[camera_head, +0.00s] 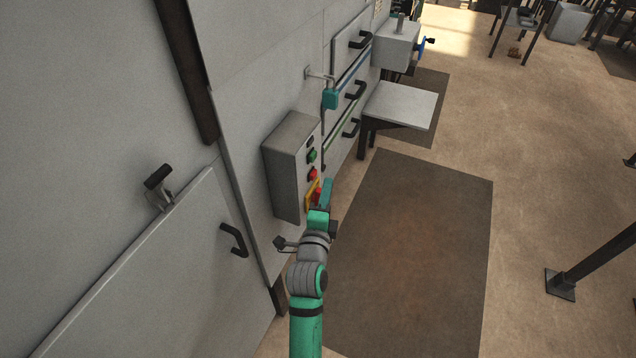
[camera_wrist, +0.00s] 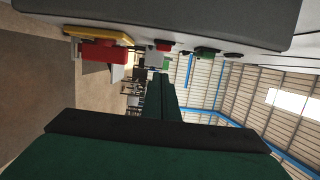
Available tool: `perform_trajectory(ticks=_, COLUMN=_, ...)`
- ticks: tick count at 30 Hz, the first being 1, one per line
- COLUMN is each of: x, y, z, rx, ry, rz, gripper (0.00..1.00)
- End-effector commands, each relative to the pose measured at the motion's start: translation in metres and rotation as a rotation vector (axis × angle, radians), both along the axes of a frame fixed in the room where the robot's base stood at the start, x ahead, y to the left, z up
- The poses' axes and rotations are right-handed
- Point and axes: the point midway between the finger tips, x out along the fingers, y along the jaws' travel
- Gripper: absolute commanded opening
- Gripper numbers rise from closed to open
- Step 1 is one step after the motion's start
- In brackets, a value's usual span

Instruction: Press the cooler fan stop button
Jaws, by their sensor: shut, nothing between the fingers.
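A grey control box (camera_head: 287,168) is fixed to the machine's side panel. Down its front, from the top, are a black control (camera_head: 310,141), a green button (camera_head: 311,156), a red button (camera_head: 312,174) and a larger red control (camera_head: 318,194) on a yellow plate (camera_head: 308,198). In the wrist view the red button (camera_wrist: 165,46) and green button (camera_wrist: 205,52) stick out from the box. No label can be read. My gripper (camera_head: 328,183) is shut and empty, in front of the box near its lower controls. It appears apart from the red button.
A grey shelf (camera_head: 402,104) juts out beyond the box, and black handles (camera_head: 355,90) stick out from the panels. A door handle (camera_head: 234,240) is at the lower left. The dark floor mat (camera_head: 420,240) to the right is clear.

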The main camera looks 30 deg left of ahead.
Motion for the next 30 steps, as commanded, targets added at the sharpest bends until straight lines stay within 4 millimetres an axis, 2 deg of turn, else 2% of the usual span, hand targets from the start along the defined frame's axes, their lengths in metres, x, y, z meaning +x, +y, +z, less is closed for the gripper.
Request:
perform_trajectory(ticks=1, x=-0.012, y=-0.003, z=-0.002, rx=-0.002, ry=0.004, rz=0.003, gripper=0.0)
perform_trajectory(ticks=6, x=-0.039, y=-0.02, z=-0.001, rx=-0.002, ry=0.004, rz=-0.006, gripper=0.0)
perform_trajectory(ticks=15, x=-0.074, y=-0.035, z=-0.002, rx=-0.002, ry=0.003, rz=-0.006, gripper=0.0)
perform_trajectory(ticks=21, x=-0.083, y=-0.037, z=-0.001, rx=-0.003, ry=0.002, rz=-0.003, gripper=0.0)
perform_trajectory(ticks=30, x=-0.083, y=-0.037, z=-0.001, rx=-0.003, ry=0.001, rz=-0.004, gripper=0.0)
